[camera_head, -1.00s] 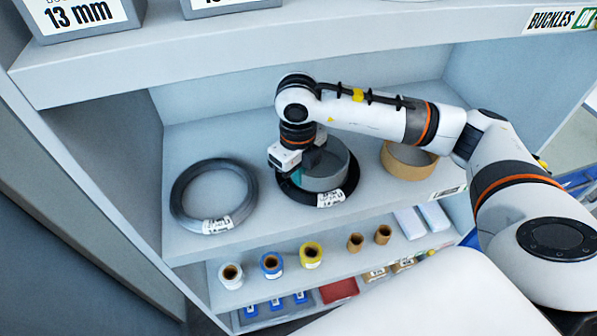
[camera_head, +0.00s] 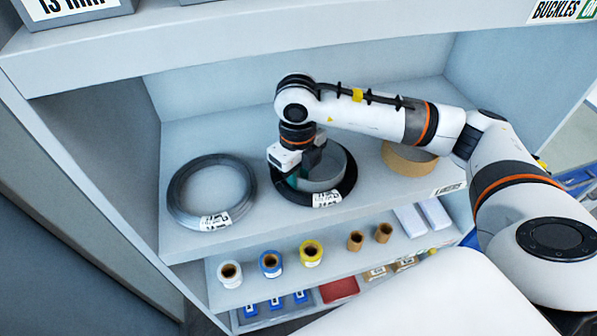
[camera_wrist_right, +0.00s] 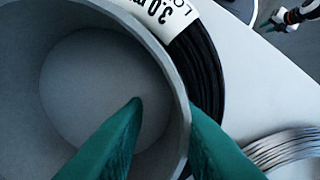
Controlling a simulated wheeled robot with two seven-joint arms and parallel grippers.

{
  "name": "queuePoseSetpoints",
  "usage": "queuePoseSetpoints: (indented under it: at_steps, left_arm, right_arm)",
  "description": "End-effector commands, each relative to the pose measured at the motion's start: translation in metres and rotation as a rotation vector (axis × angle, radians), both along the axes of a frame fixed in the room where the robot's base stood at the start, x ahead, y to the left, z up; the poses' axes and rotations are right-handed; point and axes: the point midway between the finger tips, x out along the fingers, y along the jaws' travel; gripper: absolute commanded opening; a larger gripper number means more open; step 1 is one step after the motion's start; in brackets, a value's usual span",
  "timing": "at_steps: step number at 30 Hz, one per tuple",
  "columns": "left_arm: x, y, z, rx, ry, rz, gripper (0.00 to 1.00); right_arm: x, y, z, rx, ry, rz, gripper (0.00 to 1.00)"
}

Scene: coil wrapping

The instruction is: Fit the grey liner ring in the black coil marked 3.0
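The grey liner ring (camera_head: 335,165) stands upright inside the black coil (camera_head: 346,190), whose white label faces front on the shelf. In the right wrist view the ring's wall (camera_wrist_right: 178,85) is on the left, and the black coil (camera_wrist_right: 200,60) curves around it with a label reading 3.0. My right gripper (camera_head: 305,172) is over the ring's left side. Its teal fingers (camera_wrist_right: 166,102) straddle the wall, one inside the ring and one outside. A gap shows between the inner finger and the wall, so it looks open.
A grey metal coil (camera_head: 180,205) lies left of the black coil. A brown ring (camera_head: 405,160) stands to the right, behind my right arm. Several small spools, including a yellow one (camera_head: 311,252), stand on the shelf below. The upper shelf edge (camera_head: 250,60) overhangs.

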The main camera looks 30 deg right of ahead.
Motion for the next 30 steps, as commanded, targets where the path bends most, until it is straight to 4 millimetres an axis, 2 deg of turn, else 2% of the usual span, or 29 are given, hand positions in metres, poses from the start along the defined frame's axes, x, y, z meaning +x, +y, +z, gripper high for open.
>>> queuePoseSetpoints:
  at_steps: [4,15,20,30]
  left_arm:
    - [0.000,0.000,-0.003,0.000,0.000,0.000,0.36]
    - [0.000,0.000,-0.012,0.000,0.000,0.000,0.36]
    - [0.000,0.000,-0.012,0.000,0.000,0.000,0.36]
    - [0.000,0.000,-0.012,0.000,0.000,0.000,0.36]
  right_arm:
    - [0.001,0.001,0.011,0.004,-0.003,0.001,0.26]
    - [0.001,0.000,0.067,0.002,-0.003,0.000,0.26]
    - [0.000,0.000,0.075,0.001,-0.001,0.000,0.26]
    - [0.000,0.000,0.075,0.001,0.000,0.000,0.26]
